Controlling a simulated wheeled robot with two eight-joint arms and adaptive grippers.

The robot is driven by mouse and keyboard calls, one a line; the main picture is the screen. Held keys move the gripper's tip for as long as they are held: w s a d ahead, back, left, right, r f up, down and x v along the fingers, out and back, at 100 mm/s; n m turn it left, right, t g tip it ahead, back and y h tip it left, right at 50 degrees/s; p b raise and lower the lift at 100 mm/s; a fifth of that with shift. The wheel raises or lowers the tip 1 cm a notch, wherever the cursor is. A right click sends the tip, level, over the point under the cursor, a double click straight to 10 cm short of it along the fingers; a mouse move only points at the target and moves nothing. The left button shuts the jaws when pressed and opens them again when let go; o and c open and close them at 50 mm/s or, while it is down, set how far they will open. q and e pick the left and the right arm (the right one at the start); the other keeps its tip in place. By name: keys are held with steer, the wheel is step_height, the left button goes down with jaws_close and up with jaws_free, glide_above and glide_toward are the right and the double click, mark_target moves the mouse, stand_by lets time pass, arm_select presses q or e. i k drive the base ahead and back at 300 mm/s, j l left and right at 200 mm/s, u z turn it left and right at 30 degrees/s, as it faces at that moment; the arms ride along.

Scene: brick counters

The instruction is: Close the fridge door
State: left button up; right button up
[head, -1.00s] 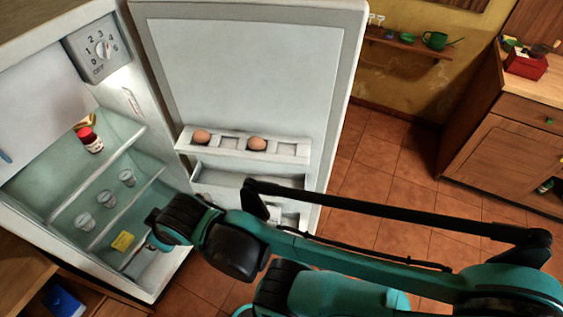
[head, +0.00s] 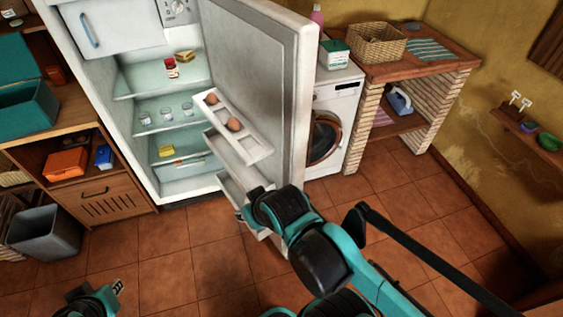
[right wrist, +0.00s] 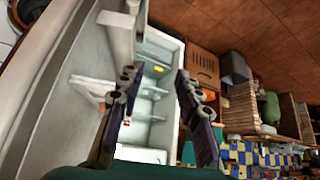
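The white fridge (head: 120,88) stands at the left of the head view with its inside exposed. Its door (head: 262,62) is partly open and swung out to the right, with eggs (head: 234,124) in a door shelf. My right arm reaches in from the lower right, its wrist over the door's lower part. In the right wrist view the fingers of my right gripper (right wrist: 156,72) are apart, with the fridge inside behind them and the door (right wrist: 72,65) at left. I cannot tell whether they touch the door. My left gripper (head: 117,288) is small at the lower left, away from the fridge.
Inside the fridge are a red-lidded jar (head: 171,68) and several small cups. A washing machine (head: 335,125) and a brick counter (head: 400,75) stand behind the door at right. A grey bin (head: 48,235) stands at left. Tiled floor before the fridge is open.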

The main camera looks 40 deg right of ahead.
mark_target(262, 55)
steer(key=l+u, duration=0.1)
steer(key=l, duration=0.35)
steer(key=k+l, duration=0.1)
steer(key=l, duration=0.35)
steer(key=l+u, duration=0.15)
steer(key=l, duration=0.25)
steer(key=k+l, duration=0.15)
steer(key=l, duration=0.3)
steer(key=i+l, duration=0.1)
steer(key=l, duration=0.3)
steer(key=i+l+u, duration=0.1)
steer(key=l, duration=0.3)
steer(key=i+l, duration=0.1)
steer(key=l, duration=0.3)
steer(key=k, duration=0.45)
steer(key=k+l+u, duration=0.1)
steer(key=l, duration=0.15)
steer(key=k+l+u, duration=0.1)
steer(key=l, duration=0.2)
steer(key=j, duration=0.35)
steer(key=k+u, duration=0.05)
